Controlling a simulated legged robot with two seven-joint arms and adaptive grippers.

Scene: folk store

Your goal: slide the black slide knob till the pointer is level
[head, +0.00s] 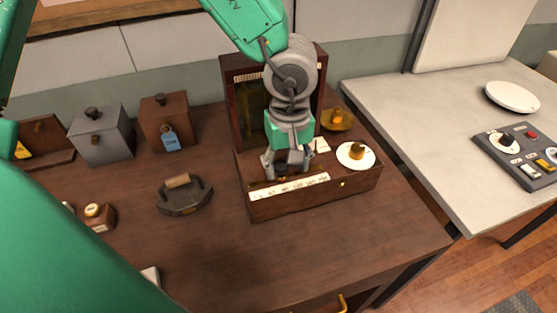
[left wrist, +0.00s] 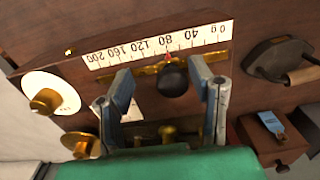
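The wooden weighing box (head: 345,190) stands on the brown table, with a white number strip (head: 290,187) on its front edge. In the left wrist view the strip (left wrist: 150,45) appears upside down, reading 0 to 200. The black slide knob (left wrist: 173,80) sits on a brass rail, its small red marker (left wrist: 168,56) near 80. My left gripper (head: 287,163) is low over the box. In the wrist view its two fingers (left wrist: 162,77) are apart, one on each side of the knob, with gaps visible. I cannot make out the level pointer. My right gripper is not in view.
A white dial with a brass knob (head: 357,152) is on the box's right end, with a brass pan (head: 337,119) behind. A dark iron with a wooden handle (head: 184,196) lies left of the box. Two small boxes (head: 103,138) (head: 167,123) stand behind it.

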